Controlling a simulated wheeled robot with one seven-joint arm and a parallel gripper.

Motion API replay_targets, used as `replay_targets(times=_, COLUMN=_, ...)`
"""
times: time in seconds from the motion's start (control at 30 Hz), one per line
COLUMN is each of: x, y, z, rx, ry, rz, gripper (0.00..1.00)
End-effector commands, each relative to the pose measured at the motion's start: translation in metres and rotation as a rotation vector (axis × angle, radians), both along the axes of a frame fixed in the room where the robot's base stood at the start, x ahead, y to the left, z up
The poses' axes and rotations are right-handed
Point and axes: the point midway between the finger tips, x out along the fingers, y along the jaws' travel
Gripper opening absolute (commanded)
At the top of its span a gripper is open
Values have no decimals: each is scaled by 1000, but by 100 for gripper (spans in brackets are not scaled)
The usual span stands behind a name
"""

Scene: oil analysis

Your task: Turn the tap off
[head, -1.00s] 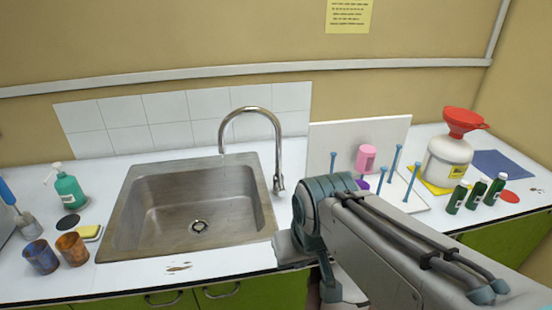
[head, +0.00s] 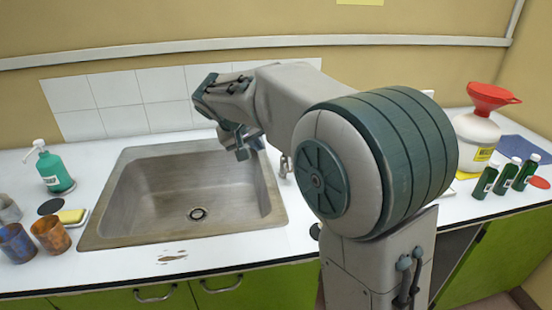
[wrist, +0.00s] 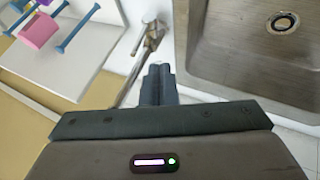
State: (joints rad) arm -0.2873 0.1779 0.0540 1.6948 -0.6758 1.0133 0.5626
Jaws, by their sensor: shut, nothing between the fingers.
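The silver tap stands at the right rear edge of the steel sink (head: 135,205). In the head view only the lower part of the tap (head: 284,166) shows; my arm hides most of its curved spout. In the wrist view the tap's base and lever (wrist: 152,38) show just beyond my fingertips, with the pipe running down to the left. My gripper (head: 242,150) is over the right rear part of the sink. In the wrist view my gripper (wrist: 158,72) is shut and empty, its tips close to the tap. I cannot tell whether they touch or whether water runs.
A white container with a red funnel (head: 490,98) and green bottles (head: 505,176) stand at the right.

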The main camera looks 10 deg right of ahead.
Motion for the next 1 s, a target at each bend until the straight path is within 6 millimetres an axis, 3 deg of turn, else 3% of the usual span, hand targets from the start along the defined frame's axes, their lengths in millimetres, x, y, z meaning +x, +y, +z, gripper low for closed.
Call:
replay_targets(times=0.1, x=13, y=8, z=-6, rx=-14, ry=-17, rz=2, gripper=0)
replay_targets(times=0.27, x=21, y=4, z=-15, rx=-18, ry=-22, rz=-1, gripper=0)
replay_targets(times=0.7, x=63, y=-33, z=-84, rx=-17, ry=-18, rz=-1, gripper=0)
replay_targets(times=1.0, x=70, y=-68, z=-76, rx=-15, ry=-22, rz=-1, gripper=0)
